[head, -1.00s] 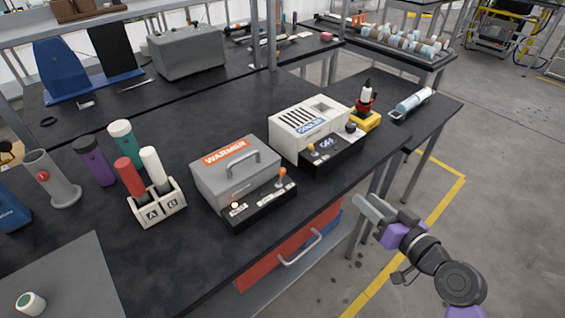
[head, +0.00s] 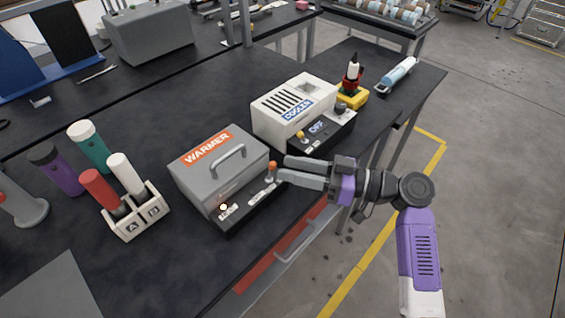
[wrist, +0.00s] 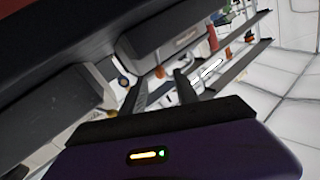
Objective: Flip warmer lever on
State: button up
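The warmer (head: 210,180) is a grey box with a handle and an orange "WARMER" label, on the dark bench in the head view. Its black front panel (head: 245,208) carries an orange-tipped lever (head: 272,168) at the right end and a small pale round knob or light (head: 223,207) at the left. My gripper (head: 281,168) is open, its fingertips close to the lever's right side. I cannot tell whether they touch it. In the wrist view, a small orange knob (wrist: 160,72) shows between the two spread fingers.
The white cooler (head: 290,110), with its own panel reading OFF, stands close behind my gripper. A holder (head: 135,222) with red and white tubes stands left of the warmer. A red-and-yellow stand (head: 352,90) is beyond the cooler. The bench's front edge runs below my gripper.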

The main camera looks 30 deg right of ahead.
aim_at(270, 171)
jog(key=shift+x, duration=1.25)
grip_shut()
jog(key=shift+d+f+m+b, duration=0.1)
jog(key=shift+f+m+b, duration=0.25)
jog(key=shift+b, duration=0.35)
jog(key=shift+d+m+y+b, duration=0.15)
jog(key=shift+m+y+b, duration=0.15)
jog(key=shift+m+b, duration=0.45)
jog(key=shift+t, duration=0.3)
grip_release()
